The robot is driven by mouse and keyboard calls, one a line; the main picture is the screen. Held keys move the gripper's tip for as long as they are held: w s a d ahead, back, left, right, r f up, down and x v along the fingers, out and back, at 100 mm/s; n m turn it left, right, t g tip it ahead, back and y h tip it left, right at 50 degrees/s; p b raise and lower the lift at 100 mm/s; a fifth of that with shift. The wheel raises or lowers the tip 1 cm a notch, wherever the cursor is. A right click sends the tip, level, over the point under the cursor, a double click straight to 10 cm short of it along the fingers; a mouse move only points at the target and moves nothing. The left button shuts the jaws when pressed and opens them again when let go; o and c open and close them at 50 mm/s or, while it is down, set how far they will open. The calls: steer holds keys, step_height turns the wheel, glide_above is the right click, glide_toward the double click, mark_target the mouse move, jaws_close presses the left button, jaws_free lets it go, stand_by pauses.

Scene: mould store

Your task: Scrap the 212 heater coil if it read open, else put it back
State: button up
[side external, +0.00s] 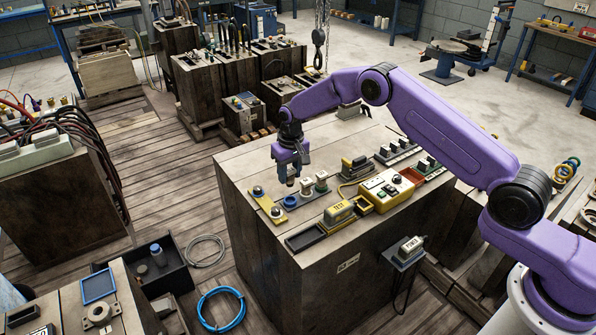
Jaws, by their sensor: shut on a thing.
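My gripper (291,174) points down above the near-left part of the wooden block-top bench (240,171). It is shut on a small dark cylindrical piece (291,182), mostly hidden by the fingers. This may be the heater coil, but I cannot read any number on it. Below it is a blue ring-shaped holder (290,202).
A yellow block marked TEST (338,214) and a black tray (305,238) lie at the front edge. A black bin (177,280) is on the floor at left. A hook (318,38) hangs behind.

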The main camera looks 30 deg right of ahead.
mark_target(290, 186)
steer(key=shift+f, duration=2.65)
steer(key=shift+f, duration=0.85)
steer(key=o, duration=1.7)
steer(key=shift+r, duration=3.8)
